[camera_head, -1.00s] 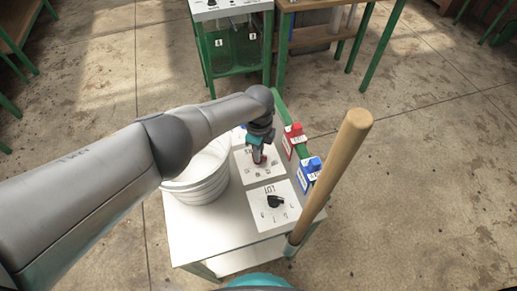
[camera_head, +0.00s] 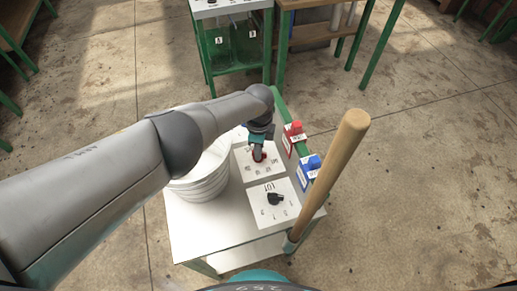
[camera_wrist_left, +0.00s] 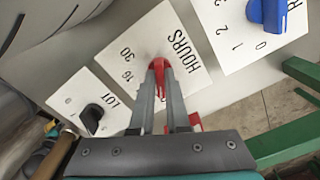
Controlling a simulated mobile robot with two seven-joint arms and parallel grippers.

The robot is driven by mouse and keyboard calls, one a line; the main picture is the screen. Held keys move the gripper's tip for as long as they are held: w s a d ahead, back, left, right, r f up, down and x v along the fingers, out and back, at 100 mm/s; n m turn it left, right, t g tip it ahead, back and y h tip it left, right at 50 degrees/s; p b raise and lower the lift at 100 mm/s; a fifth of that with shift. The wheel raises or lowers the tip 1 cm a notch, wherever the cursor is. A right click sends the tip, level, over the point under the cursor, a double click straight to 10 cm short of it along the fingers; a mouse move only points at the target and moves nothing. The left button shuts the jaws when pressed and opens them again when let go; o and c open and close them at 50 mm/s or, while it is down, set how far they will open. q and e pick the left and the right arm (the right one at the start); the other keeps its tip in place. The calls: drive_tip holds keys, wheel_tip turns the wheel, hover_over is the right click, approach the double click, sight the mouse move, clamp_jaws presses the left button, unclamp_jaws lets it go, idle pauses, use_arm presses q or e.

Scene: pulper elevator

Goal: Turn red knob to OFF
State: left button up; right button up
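The red knob (camera_head: 260,157) sits on the middle white dial plate of the small table. In the left wrist view the red knob (camera_wrist_left: 159,68) stands on a plate (camera_wrist_left: 180,42) marked HOURS, with 16 and 30 readable. My left gripper (camera_head: 258,150) reaches down onto it. In the wrist view the fingers of my left gripper (camera_wrist_left: 160,72) lie close on both sides of the knob and look shut on it. The fingers hide part of the knob and plate, and no OFF mark is readable. My right gripper is not in view.
A black knob (camera_head: 275,199) sits on the LOT plate nearer me; a blue knob (camera_wrist_left: 268,12) is on another plate. Red (camera_head: 295,130) and blue (camera_head: 311,166) boxes line the table's right side. A wooden handle (camera_head: 330,175) rises there. White buckets (camera_head: 203,178) stand left.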

use_arm(q)
drive_tip(key=o, duration=0.4)
wheel_tip(320, 180, up, 15)
drive_tip(key=p, duration=0.9)
drive_tip(key=shift+r+p, duration=0.15)
drive_tip(key=shift+p, duration=0.15)
